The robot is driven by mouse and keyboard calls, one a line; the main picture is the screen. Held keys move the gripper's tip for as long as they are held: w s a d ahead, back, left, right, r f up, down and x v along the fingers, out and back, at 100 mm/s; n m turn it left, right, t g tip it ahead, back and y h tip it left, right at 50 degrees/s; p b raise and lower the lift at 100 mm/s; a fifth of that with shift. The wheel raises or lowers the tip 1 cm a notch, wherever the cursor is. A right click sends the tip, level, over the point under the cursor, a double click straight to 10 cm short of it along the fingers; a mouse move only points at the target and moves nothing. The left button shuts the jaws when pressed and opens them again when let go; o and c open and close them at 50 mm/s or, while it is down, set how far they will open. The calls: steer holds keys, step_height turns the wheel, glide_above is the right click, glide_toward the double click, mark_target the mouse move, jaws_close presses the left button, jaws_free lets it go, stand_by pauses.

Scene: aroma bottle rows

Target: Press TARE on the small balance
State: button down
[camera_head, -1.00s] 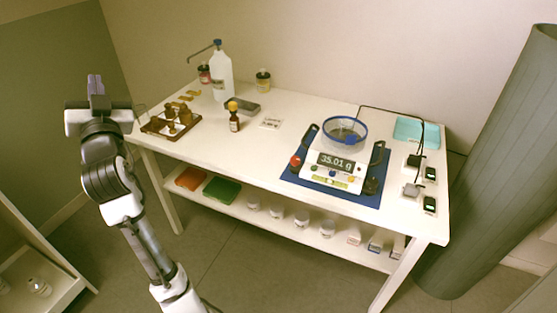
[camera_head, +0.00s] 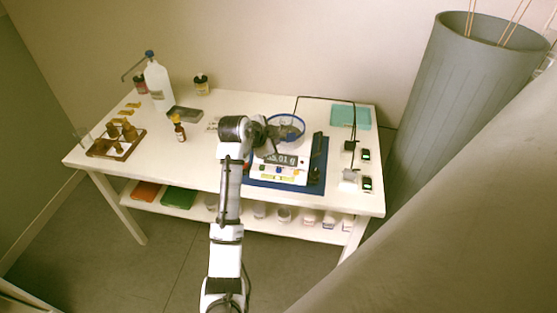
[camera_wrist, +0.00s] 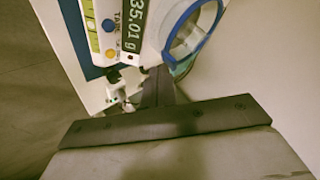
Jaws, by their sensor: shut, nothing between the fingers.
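The small balance (camera_head: 290,175) stands on a blue mat (camera_head: 317,187) at the table's right half. Its display (camera_wrist: 131,30) reads 35.01 g in the wrist view. A blue button (camera_wrist: 108,25) lies beside lettering that starts with "TA", and a yellow button (camera_wrist: 110,54) is near it. A clear bowl with a blue rim (camera_head: 298,122) sits on the balance and also shows in the wrist view (camera_wrist: 190,32). My gripper (camera_head: 272,141) is shut and empty above the balance's left part, hiding part of the bowl and display. Contact cannot be told.
Small devices (camera_head: 366,154) with cables and a teal box (camera_head: 350,116) lie further right. A dropper bottle (camera_head: 179,130), a wooden rack (camera_head: 116,142) and a large white bottle (camera_head: 158,84) stand left.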

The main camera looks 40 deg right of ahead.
mark_target(279, 170)
steer(key=shift+s+d+f, duration=0.25)
steer(key=shift+s, duration=0.15)
steer(key=shift+f, duration=0.1)
step_height(279, 170, down, 8)
steer(key=b, duration=0.6)
steer(key=shift+f, duration=0.25)
steer(key=shift+f, duration=0.15)
stand_by(1.5)
steer(key=shift+f, duration=0.3)
steer(key=shift+f+b, duration=0.4)
steer(key=shift+b, duration=0.1)
stand_by(0.5)
steer(key=shift+r, duration=0.15)
steer(key=shift+r+p, duration=0.6)
steer(key=shift+r, duration=0.1)
